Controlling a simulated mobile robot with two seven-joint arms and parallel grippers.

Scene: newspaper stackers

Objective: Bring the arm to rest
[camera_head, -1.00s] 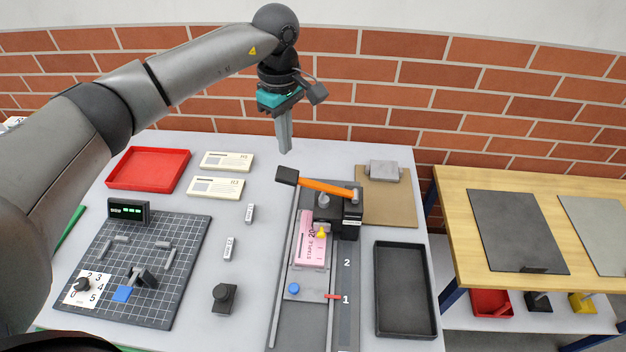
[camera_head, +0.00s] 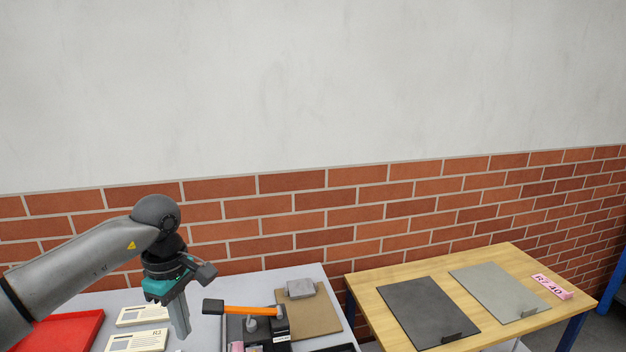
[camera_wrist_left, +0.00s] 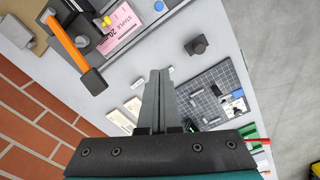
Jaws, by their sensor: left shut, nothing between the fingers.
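My left gripper (camera_head: 182,331) hangs above the white table at the lower left of the head view, fingers pointing down. Its fingers are shut together and hold nothing. In the left wrist view the shut fingers (camera_wrist_left: 159,76) reach over the bare table top, apart from everything on it. The stapling unit with its orange lever (camera_head: 250,310) stands to the right of the gripper in the head view. The lever also shows in the left wrist view (camera_wrist_left: 66,46). My right gripper is in neither view.
Cream label cards (camera_head: 137,341) and a red tray (camera_head: 66,330) lie near the gripper. A brown board (camera_head: 318,318) lies at the table's back right. The wooden table (camera_head: 465,278) carries a dark mat (camera_head: 425,310), a grey mat (camera_head: 497,290) and a pink block (camera_head: 552,287). A gridded board (camera_wrist_left: 212,98) lies below.

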